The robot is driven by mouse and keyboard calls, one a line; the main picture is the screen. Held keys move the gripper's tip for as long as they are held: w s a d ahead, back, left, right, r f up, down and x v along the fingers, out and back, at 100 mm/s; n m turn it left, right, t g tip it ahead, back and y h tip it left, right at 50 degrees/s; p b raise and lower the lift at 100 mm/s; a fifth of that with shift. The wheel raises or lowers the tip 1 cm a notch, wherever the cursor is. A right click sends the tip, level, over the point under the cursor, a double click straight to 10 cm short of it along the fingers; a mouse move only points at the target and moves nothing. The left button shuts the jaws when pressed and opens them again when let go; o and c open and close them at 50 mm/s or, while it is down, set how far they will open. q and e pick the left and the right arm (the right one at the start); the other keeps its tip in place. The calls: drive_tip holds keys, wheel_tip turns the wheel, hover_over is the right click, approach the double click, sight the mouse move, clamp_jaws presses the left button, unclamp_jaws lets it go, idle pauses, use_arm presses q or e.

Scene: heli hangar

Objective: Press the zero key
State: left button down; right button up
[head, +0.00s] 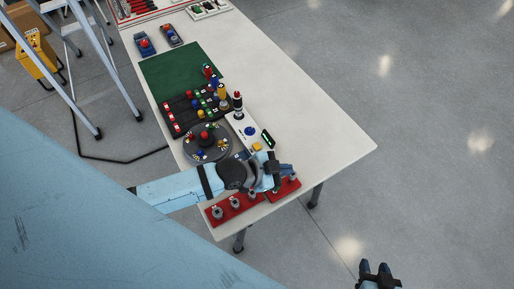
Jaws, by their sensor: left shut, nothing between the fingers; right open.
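A white instrument (238,119) with a small dark display with green marks (267,138) stands near the table's right front part. A blue round part and a small yellow key (257,147) show on or beside it. Which key is the zero key cannot be read at this size. My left gripper (273,166) is shut and empty, just in front of the yellow key and above the table. Its wrist hides part of the table and the red strip. Whether it touches anything cannot be told. My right gripper (378,272) is open and empty over the floor, off the table's right side.
The white table (315,142) is bare on its right side. A red strip with several round grey fittings (224,209) lies along the front edge. A dark round turntable (207,142), a black rack with coloured pieces (182,115) and a green mat (177,70) lie behind.

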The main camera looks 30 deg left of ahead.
use_arm(q)
drive_tip(key=w+a+m+g+b, duration=0.2)
drive_tip(key=w+a+m+g, duration=0.15)
drive_tip(key=w+m, duration=0.2)
drive_tip(key=m+y+b, duration=0.1)
drive_tip(key=m+b, duration=0.1)
drive_tip(key=m, duration=0.1)
hover_over(256, 147)
drive_tip(key=shift+r+g, duration=0.45)
wheel_tip(256, 147, down, 7)
drive_tip(key=b, duration=0.5)
drive_tip(key=shift+f, duration=0.2)
drive_tip(key=shift+f+b, duration=0.4)
drive_tip(key=shift+f, duration=0.25)
